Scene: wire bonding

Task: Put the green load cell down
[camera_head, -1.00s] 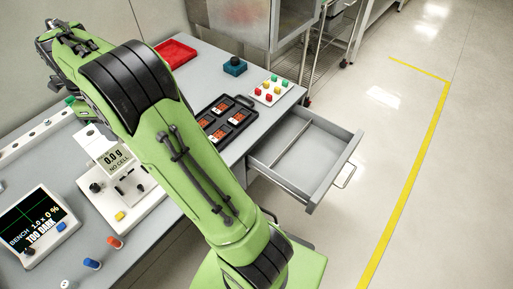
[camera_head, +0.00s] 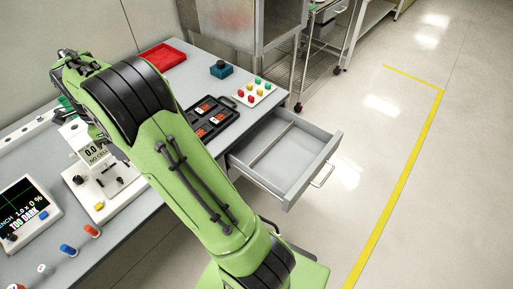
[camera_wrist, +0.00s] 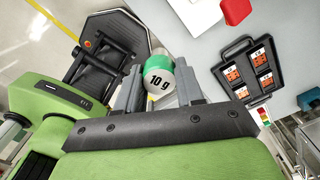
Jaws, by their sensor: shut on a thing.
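The green load cell (camera_wrist: 159,75) is a short cylinder with a green upper band and a white face marked "10 g". In the wrist view my gripper (camera_wrist: 160,92) is shut on it, one grey finger on each side. In the head view my arm hides most of the gripper, and I cannot clearly make out the cell. The white tester (camera_head: 104,199) stands on the bench below my wrist in the picture.
Blue (camera_head: 68,249) and orange (camera_head: 92,231) pieces stand at the bench's front edge near a dark screen (camera_head: 24,207) reading "TOO DARK". A black tray (camera_head: 212,118), red bin (camera_head: 162,56) and colored-peg board (camera_head: 254,93) lie farther back. An open drawer (camera_head: 318,163) juts out.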

